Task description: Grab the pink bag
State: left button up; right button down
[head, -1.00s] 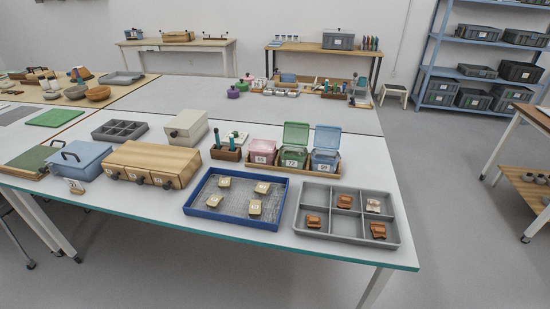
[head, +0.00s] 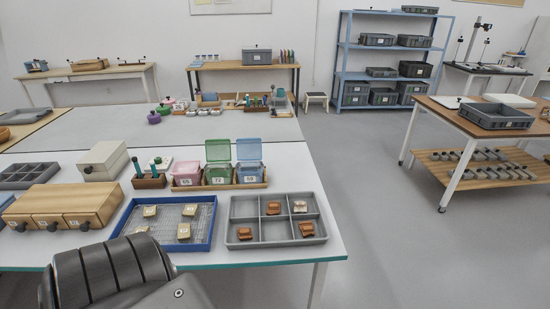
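A small pink container (head: 186,174) with a white number label is the only clearly pink item on the near table; it looks like a box rather than a soft bag. It sits at the left end of a wooden tray (head: 242,186), beside a green box (head: 218,174) and a blue box (head: 249,171). The green and blue boxes have raised lids; the pink one shows no raised lid. Neither of my grippers is in view.
A blue-rimmed tray (head: 209,229) and a grey compartment tray (head: 277,242) with sherds lie in front. A holder with green-handled tools (head: 150,181) stands to the left. A dark ribbed shape, possibly my arm, covers the lower left. The floor at right is clear.

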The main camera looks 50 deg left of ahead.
aim_at(184, 180)
jog(key=z, duration=1.5)
jog(key=k, duration=2.8)
jog(key=u, duration=1.35)
